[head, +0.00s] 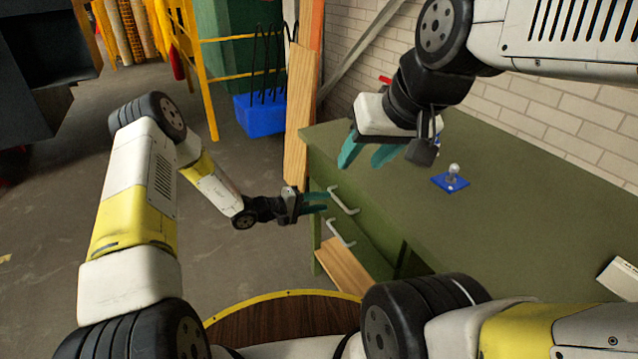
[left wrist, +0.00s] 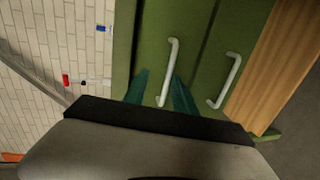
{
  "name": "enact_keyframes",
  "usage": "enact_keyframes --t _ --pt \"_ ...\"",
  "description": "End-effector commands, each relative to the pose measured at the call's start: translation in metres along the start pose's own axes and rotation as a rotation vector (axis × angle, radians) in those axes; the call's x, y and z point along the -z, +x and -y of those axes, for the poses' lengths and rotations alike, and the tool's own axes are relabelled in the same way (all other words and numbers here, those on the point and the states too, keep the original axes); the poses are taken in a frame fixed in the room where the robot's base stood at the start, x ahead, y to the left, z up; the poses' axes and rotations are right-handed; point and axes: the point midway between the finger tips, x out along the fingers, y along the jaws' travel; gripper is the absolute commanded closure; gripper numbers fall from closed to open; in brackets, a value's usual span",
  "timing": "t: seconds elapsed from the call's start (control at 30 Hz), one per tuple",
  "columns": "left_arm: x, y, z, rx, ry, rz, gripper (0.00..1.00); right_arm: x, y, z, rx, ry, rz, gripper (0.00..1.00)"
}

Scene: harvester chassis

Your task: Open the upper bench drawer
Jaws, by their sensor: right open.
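The green bench (head: 530,230) stands at the right of the head view. Its front has two white bar handles. The upper drawer handle (head: 343,201) also shows in the left wrist view (left wrist: 169,65). The lower handle (head: 341,234) is beside it in the left wrist view (left wrist: 226,82). Both drawers look shut. My left gripper (head: 318,203) is at the bench front by the upper handle. In the left wrist view its teal fingers (left wrist: 160,84) are apart, with the handle appearing between them; contact cannot be told. My right gripper (head: 365,156) is open and empty above the bench top.
A blue block with a light knob (head: 452,180) stands on the bench top. A wooden board (head: 298,120) leans by the bench's far corner, near a blue bin (head: 260,114). A wooden shelf (head: 343,265) sits below the drawers. Open floor (head: 240,260) lies left of the bench.

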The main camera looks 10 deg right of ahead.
Motion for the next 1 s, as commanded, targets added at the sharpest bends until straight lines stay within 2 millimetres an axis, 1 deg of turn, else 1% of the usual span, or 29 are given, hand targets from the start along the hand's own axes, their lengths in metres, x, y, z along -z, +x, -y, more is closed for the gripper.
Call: enact_keyframes --t 0.03,0.1,0.17,0.27,0.53,0.7,0.83,1.0 --pt "0.001 0.003 0.010 -0.004 -0.013 -0.016 0.68 0.000 0.000 0.000 0.000 0.000 0.000 0.56" --pt "0.002 0.006 0.018 -0.008 -0.020 -0.033 0.68 0.000 0.000 0.000 0.000 0.000 0.000 0.56" --pt "0.003 0.009 0.021 -0.009 -0.021 -0.039 0.68 0.000 0.000 0.000 0.000 0.000 0.000 0.56" --pt "0.003 0.019 0.021 -0.010 -0.022 -0.039 0.68 0.000 0.000 0.000 0.000 0.000 0.000 0.56" --pt "0.004 0.062 0.020 -0.010 -0.022 -0.038 0.68 0.000 0.000 0.000 0.000 0.000 0.000 0.56" --pt "0.005 0.080 0.020 -0.008 -0.021 -0.038 0.68 0.000 0.000 0.000 0.000 0.000 0.000 0.56" --pt "0.006 0.085 0.020 -0.008 -0.022 -0.040 0.68 0.000 0.000 0.000 0.000 0.000 0.000 0.56" --pt "0.006 0.085 0.020 -0.008 -0.023 -0.040 0.68 0.000 0.000 0.000 0.000 0.000 0.000 0.56"
